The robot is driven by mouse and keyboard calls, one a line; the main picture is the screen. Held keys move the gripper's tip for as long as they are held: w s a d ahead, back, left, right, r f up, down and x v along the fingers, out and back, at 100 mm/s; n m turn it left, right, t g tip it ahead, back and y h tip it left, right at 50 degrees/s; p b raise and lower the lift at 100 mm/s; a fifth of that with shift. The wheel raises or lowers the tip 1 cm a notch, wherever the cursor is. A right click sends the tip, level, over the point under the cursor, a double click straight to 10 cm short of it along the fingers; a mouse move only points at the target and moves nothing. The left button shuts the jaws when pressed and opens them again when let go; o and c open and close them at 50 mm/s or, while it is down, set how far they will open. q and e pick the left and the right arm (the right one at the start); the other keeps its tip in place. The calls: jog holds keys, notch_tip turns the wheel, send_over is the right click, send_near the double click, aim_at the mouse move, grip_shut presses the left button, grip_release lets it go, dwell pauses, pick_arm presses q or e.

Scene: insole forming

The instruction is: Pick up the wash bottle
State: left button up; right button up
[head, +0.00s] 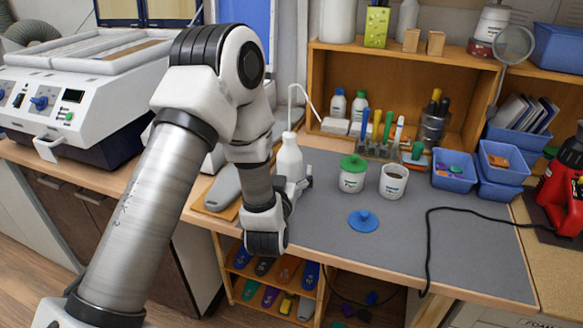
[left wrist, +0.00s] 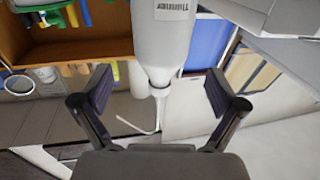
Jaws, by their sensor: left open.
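The white wash bottle (head: 289,158) stands upright on the grey mat, with a thin bent spout above it. My left gripper (head: 298,186) is low beside the bottle, and the arm and wrist hide part of that area. In the left wrist view the bottle (left wrist: 161,35) appears upside down, with its shoulder and nozzle lying between the two open fingers of the gripper (left wrist: 158,90). A gap shows on both sides of the bottle, and I cannot tell how deep it is between the fingers. My right gripper is not in view.
A white jar with a green lid (head: 352,174), an open white cup (head: 393,181) and a blue knobbed disc (head: 363,221) are right of the bottle. A rack of tools (head: 375,148) stands behind. A black cable (head: 428,240) crosses the mat (head: 470,250). The mat's front middle is clear.

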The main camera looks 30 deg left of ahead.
aim_at(290, 159)
pick_arm(q)
jog(key=p+x, duration=0.1)
jog(key=x, duration=0.2)
jog(key=f+x, duration=0.1)
jog(key=x, duration=0.2)
jog(key=shift+a+f+p, duration=0.15)
jog(key=shift+a+p, duration=0.05)
jog(key=shift+p, duration=0.15)
jog(key=shift+s+d+r, duration=0.15)
jog(key=shift+s+r, duration=0.05)
jog(key=shift+s, duration=0.1)
jog(key=c, duration=1.7)
